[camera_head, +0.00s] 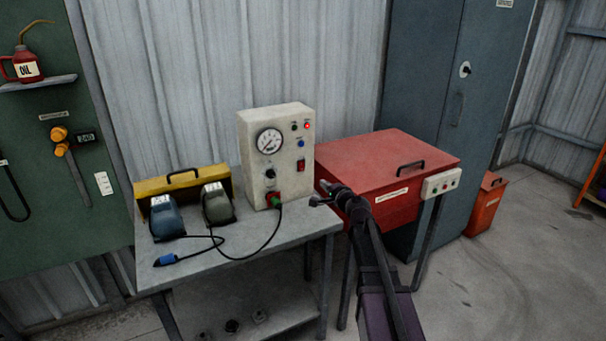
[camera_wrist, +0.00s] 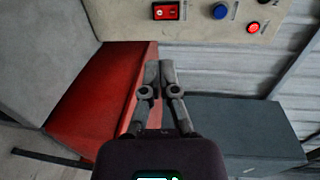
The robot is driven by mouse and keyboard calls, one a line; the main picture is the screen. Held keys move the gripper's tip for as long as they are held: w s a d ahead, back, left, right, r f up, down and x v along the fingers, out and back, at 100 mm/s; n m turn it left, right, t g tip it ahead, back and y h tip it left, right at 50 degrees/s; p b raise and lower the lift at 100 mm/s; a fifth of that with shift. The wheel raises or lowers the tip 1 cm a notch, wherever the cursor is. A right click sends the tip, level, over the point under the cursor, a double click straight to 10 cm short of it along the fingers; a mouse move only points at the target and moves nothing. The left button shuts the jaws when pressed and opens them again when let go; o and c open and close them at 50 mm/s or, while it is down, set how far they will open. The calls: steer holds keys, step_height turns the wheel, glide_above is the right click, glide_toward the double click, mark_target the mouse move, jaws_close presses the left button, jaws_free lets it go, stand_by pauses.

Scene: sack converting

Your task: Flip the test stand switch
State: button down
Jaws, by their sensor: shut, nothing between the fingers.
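The test stand (camera_head: 255,185) is a pale upright box with a round gauge, standing on the grey bench. Its red rocker switch (camera_head: 300,165) is on the right side of the front panel; the switch also shows at the top of the wrist view (camera_wrist: 166,11). Its rocker position is too small to tell. My gripper (camera_head: 318,196) is to the right of and below the switch in the head view, apart from it. In the wrist view my gripper (camera_wrist: 160,66) is shut and empty, its fingertips below the switch in the picture.
A blue button (camera_wrist: 220,11) and a lit red lamp (camera_wrist: 253,28) sit beside the switch. A black knob and a green plug with a cable are low on the panel. A red cabinet (camera_head: 375,160) stands right of the bench (camera_head: 215,270). Two small devices stand left.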

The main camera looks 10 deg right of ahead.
mark_target(302, 169)
steer(key=b+x, duration=0.1)
steer(key=x, duration=1.3)
steer(key=shift+b, duration=0.35)
steer(key=shift+w+a, duration=0.1)
steer(key=shift+w+f, duration=0.15)
steer(key=shift+w, duration=0.1)
steer(key=shift+s, duration=0.2)
steer(key=shift+s+f, duration=0.1)
steer(key=shift+s, duration=0.45)
steer(key=f+b+v, duration=0.2)
steer(key=f+v, duration=0.1)
steer(key=v, duration=0.9)
steer(key=shift+s+d, duration=0.3)
